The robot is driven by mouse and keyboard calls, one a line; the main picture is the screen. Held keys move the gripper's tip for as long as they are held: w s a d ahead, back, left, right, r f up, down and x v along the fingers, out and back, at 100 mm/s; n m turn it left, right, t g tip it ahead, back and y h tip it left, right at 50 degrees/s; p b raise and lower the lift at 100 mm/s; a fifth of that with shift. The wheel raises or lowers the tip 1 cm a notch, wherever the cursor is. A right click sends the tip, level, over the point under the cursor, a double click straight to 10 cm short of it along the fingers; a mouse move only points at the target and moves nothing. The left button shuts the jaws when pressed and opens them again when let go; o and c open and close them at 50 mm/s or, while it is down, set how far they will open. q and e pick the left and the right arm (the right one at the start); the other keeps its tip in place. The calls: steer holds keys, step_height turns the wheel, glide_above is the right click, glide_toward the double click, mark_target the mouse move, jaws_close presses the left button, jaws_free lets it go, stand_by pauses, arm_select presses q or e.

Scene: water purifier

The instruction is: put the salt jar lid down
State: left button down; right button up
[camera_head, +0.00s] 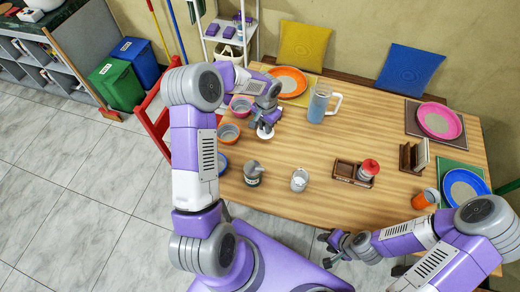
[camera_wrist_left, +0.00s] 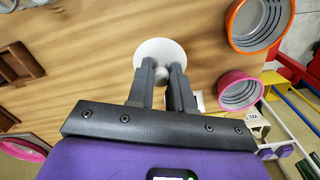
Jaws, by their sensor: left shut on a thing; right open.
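The salt jar lid is a white round disc (camera_head: 264,134) with a small grey knob. It is at the left part of the wooden table, and also shows in the left wrist view (camera_wrist_left: 160,50). My left gripper (camera_head: 266,122) is shut on its knob, the fingers (camera_wrist_left: 162,82) on both sides of it. I cannot tell whether the disc touches the table. A small open jar (camera_head: 300,179) with white contents, likely the salt jar, stands near the table's front edge. My right gripper (camera_head: 341,243) is open and empty, in front of the table's front edge.
Bowls (camera_head: 229,132) stand left of the lid. A grey pot (camera_head: 252,173) is near the front edge. A brown wooden tray (camera_head: 347,170) with a red-topped jar (camera_head: 368,169) stands right. The table's middle is clear.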

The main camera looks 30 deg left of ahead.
mark_target(263, 131)
arm_select(q)
steer(key=f, duration=0.4)
steer(key=a+f, duration=0.1)
steer(key=f, duration=0.1)
steer(key=shift+f+b, duration=0.4)
steer(key=shift+f, duration=1.8)
steer(key=shift+b, duration=0.3)
steer(key=shift+f, duration=0.15)
steer(key=c, duration=1)
jaws_free()
steer(key=shift+r, duration=0.4)
step_height(263, 131, up, 12)
steer(key=shift+f+p, duration=0.15)
steer(key=shift+p, duration=0.65)
